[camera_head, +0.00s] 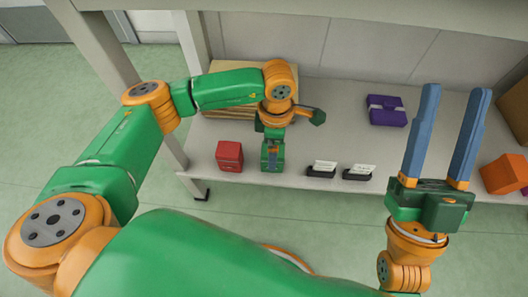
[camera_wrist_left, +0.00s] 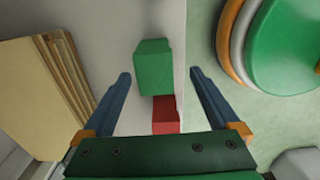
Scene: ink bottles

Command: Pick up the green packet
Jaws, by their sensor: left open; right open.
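The green packet (camera_wrist_left: 153,67) is a small upright block on the light shelf, near its front edge. In the left wrist view it lies between the two blue fingers of my left gripper (camera_wrist_left: 159,75), around the level of the fingertips. Gaps show on both sides, so the fingers are open and appear not to touch it. In the head view my left gripper reaches down at the shelf's front edge, and I cannot clearly separate the packet from the green gripper there. My right gripper (camera_head: 455,90) is open and empty, fingers pointing up, at the right.
A red box (camera_head: 229,156) stands just left of the left gripper; it also shows in the left wrist view (camera_wrist_left: 166,115). Two black card holders (camera_head: 321,170) (camera_head: 357,174), a purple box (camera_head: 386,111) and an orange box (camera_head: 504,174) are to the right. Brown boards (camera_wrist_left: 45,95) lie behind.

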